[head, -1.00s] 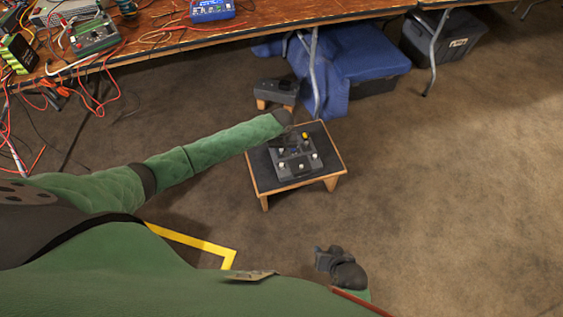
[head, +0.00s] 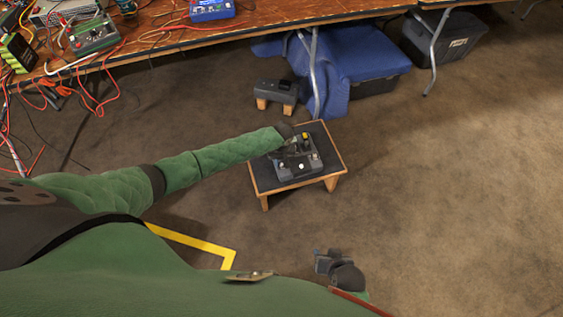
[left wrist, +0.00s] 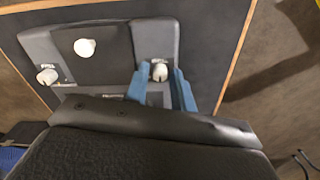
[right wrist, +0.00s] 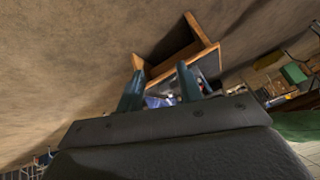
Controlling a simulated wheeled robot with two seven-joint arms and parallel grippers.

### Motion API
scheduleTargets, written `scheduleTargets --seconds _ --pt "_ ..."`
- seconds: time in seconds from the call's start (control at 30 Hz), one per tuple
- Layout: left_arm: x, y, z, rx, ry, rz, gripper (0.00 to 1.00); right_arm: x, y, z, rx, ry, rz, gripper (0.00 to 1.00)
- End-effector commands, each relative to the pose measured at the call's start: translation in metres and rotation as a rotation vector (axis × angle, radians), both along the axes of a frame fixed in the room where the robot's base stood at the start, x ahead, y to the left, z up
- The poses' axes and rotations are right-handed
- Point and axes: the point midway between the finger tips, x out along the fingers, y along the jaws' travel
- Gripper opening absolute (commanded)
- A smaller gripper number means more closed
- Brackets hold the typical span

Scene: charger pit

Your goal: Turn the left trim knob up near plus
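A grey control box (head: 297,172) sits on a low stool in the head view. My left gripper (head: 296,145) is over its back left part and hides the left trim knob there. In the left wrist view the white left trim knob (left wrist: 160,72) stands between the blue fingertips of my left gripper (left wrist: 160,80), which are apart with a small gap on each side. Another white trim knob (left wrist: 47,77) and a larger white knob (left wrist: 85,47) show to its left. The knob's mark is too small to read. My right gripper (head: 325,263) is open and empty, away from the box.
The wood-edged stool (head: 262,180) stands on brown carpet. A smaller footstool with a dark device (head: 275,92) is behind it. A workbench (head: 160,35) with cables runs along the back. The floor to the right is clear.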

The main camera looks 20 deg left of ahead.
Motion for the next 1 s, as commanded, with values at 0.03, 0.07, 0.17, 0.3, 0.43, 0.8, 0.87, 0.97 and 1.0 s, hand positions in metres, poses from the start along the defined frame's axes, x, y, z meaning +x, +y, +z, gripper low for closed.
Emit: scheduleTargets --seconds 0.03,0.07,0.17,0.3,0.43,0.8,0.87,0.97,1.0 --pt "0.000 0.000 0.000 0.000 0.000 0.000 0.25 0.000 0.000 0.000 0.000 0.000 0.000 0.36" --pt "0.000 0.000 0.000 0.000 0.000 0.000 0.25 0.000 0.000 0.000 0.001 0.000 0.001 0.36" --pt "0.000 0.000 0.000 0.000 0.000 0.000 0.25 -0.001 0.000 0.000 0.001 0.000 0.001 0.36" --pt "0.000 0.000 0.000 0.000 0.000 0.000 0.01 -0.001 0.000 0.000 0.000 0.000 0.000 0.36" --pt "0.000 0.000 0.000 0.000 0.000 0.000 0.00 0.000 0.000 0.000 0.000 -0.001 0.000 0.36" --pt "0.000 0.000 0.002 0.000 0.001 -0.093 0.00 0.004 -0.003 0.040 -0.006 0.019 0.009 0.36" --pt "0.000 0.000 0.003 0.000 0.001 -0.131 0.00 0.004 -0.003 0.052 -0.008 0.030 0.014 0.36" --pt "-0.001 0.000 0.003 -0.001 0.002 -0.208 0.00 0.002 -0.004 0.077 -0.011 0.050 0.022 0.36" --pt "-0.001 0.000 0.003 -0.001 0.002 -0.242 0.00 0.001 -0.005 0.087 -0.013 0.060 0.025 0.36"
